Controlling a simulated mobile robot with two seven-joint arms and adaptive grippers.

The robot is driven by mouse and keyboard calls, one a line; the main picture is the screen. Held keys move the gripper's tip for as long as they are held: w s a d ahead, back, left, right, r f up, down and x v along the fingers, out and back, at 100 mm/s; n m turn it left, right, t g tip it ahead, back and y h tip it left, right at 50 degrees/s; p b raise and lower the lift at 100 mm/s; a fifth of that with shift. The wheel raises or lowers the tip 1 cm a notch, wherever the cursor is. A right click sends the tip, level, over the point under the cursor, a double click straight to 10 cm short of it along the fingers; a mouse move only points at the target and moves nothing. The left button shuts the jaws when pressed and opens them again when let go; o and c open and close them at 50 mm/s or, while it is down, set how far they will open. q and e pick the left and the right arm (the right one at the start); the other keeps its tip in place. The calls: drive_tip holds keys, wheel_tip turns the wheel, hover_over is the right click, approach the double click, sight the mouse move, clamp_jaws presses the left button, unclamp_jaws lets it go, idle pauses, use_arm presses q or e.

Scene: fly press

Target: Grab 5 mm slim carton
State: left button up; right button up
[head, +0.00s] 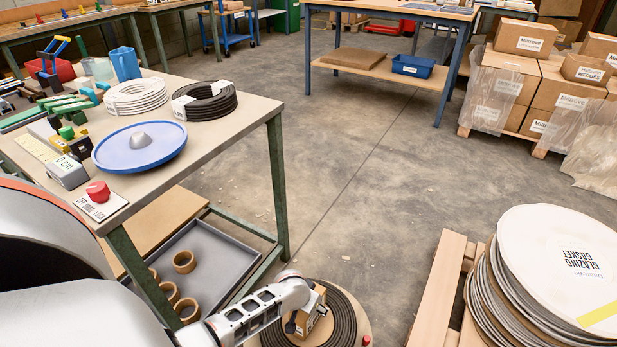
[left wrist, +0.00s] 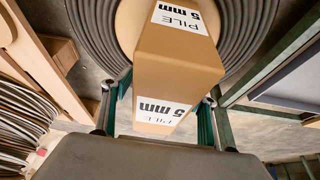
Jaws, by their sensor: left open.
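The slim carton, brown with white labels reading "PILE 5 mm", stands in the middle of the left wrist view (left wrist: 180,62). It also shows at the bottom of the head view (head: 318,314), partly covered by my gripper. It stands within a dark coil (head: 343,313) on a round tan base. My left gripper (head: 305,308) is open, with its fingers on either side of the carton's near end in the left wrist view (left wrist: 160,108). I cannot tell whether either finger touches it. My right gripper is not in view.
A workbench (head: 240,110) with coils, a blue dish and tools stands at left, with a grey tray (head: 225,250) on its lower shelf. A pallet (head: 437,290) with stacked round gasket coils (head: 550,260) is close at right.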

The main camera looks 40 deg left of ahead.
use_arm(q)
drive_tip(key=shift+f, duration=0.3)
idle(0.4)
drive_tip(key=c, duration=1.4)
